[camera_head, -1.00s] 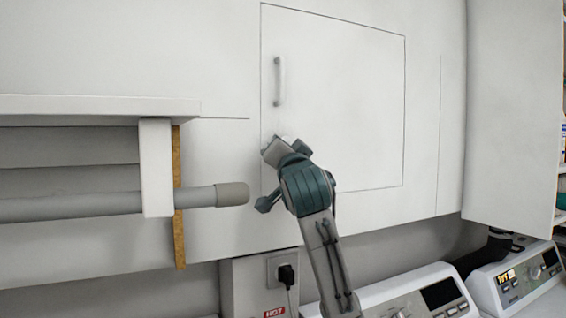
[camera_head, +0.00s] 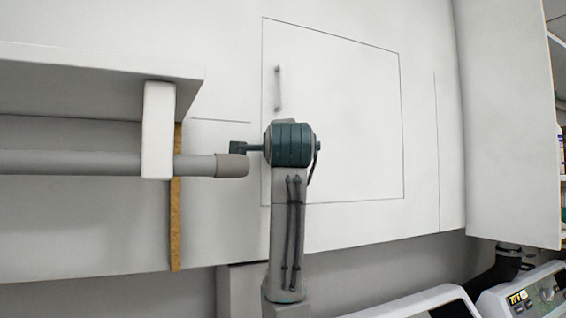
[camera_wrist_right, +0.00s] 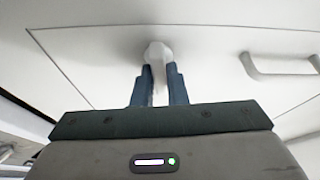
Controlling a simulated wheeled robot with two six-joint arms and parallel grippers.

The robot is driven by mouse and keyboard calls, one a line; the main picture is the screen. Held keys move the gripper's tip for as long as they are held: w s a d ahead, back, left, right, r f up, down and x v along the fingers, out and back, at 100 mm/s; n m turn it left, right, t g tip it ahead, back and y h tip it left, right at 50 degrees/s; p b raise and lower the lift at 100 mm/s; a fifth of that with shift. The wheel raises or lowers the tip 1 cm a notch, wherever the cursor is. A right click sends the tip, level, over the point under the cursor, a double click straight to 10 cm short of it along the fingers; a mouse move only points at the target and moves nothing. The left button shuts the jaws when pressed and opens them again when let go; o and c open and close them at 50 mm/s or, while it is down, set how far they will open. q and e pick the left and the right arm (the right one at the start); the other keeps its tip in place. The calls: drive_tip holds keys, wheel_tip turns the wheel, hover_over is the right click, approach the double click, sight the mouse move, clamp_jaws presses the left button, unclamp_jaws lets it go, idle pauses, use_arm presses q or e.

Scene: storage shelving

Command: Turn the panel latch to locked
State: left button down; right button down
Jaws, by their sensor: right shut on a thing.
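The access panel (camera_head: 350,130) is a white door flush in the white wall, with a bar handle (camera_head: 278,88) near its left edge. The handle also shows at the right of the wrist view (camera_wrist_right: 282,72). The panel latch (camera_wrist_right: 157,54), a small white knob with a thin tab, sits on the panel in the wrist view. My right gripper (camera_wrist_right: 159,82) has its two blue fingers around the tab and is shut on it. In the head view my right wrist covers the latch and fingertips. My left gripper is not in view.
A grey rod (camera_head: 110,163) with a white bracket (camera_head: 158,130) sticks out under a shelf (camera_head: 90,85) at the left, its end cap close to my right wrist. A cabinet (camera_head: 500,120) stands at the right, with appliances (camera_head: 520,295) below. The wall right of my arm is free.

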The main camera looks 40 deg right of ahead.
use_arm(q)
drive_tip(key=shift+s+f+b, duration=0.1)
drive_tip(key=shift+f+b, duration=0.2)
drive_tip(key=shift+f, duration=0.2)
use_arm(e)
drive_tip(key=shift+m, duration=0.5)
drive_tip(key=c, duration=1.5)
unclamp_jaws()
drive_tip(key=shift+o, duration=0.2)
